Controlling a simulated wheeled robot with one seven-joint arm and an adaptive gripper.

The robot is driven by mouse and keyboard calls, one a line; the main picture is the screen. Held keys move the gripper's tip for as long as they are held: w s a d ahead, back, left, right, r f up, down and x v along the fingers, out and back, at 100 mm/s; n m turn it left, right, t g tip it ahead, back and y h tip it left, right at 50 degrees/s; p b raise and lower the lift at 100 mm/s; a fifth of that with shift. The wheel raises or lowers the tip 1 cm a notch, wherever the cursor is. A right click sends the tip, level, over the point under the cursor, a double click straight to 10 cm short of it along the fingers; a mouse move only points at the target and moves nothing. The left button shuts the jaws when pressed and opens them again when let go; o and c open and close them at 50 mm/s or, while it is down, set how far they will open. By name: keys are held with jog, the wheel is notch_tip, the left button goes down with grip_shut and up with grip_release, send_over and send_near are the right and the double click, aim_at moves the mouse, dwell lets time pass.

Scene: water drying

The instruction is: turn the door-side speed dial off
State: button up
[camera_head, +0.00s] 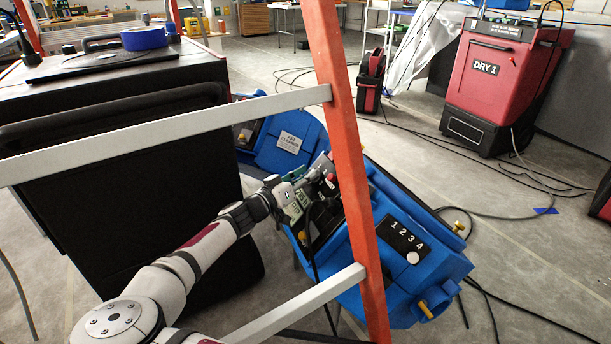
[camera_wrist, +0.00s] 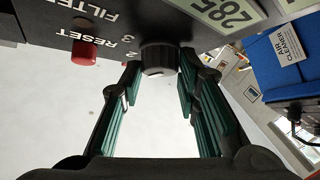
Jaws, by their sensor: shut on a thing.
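A black ridged dial (camera_wrist: 158,58) sits on a dark control panel (camera_wrist: 45,40) in the wrist view, with numbers such as 2 and 3 beside it. My gripper (camera_wrist: 160,75) has its green-padded fingers on either side of the dial, shut on it. In the head view my gripper (camera_head: 312,188) is at the panel end of a blue machine (camera_head: 440,272), behind an orange ladder leg; the dial is hidden there. I cannot read the dial's setting.
A red button (camera_wrist: 84,50) and a numeric display (camera_wrist: 228,12) flank the dial. Another blue air cleaner (camera_head: 285,140) stands behind. Cables lie on the floor.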

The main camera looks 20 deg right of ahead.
jog(key=n+t+y+p, duration=0.1)
jog(key=n+y+p, duration=0.2)
jog(key=n+p, duration=0.2)
jog(key=r+n+t+y+p, duration=0.1)
jog(key=n+y+p, duration=0.1)
jog(key=shift+s+d+t+y+p, duration=0.3)
jog(key=shift+p, duration=0.05)
jog(key=n+y+p, duration=0.2)
jog(key=n+p, duration=0.1)
jog(key=p, duration=0.2)
jog(key=shift+d+n+y, duration=0.1)
jog(key=shift+n+y, duration=0.3)
jog(key=shift+n+g+y+p, duration=0.3)
jog(key=shift+n+g+p, duration=0.15)
jog(key=shift+p, duration=0.3)
jog(key=shift+f, duration=0.15)
jog(key=o, duration=1.2)
jog(key=shift+c, duration=0.2)
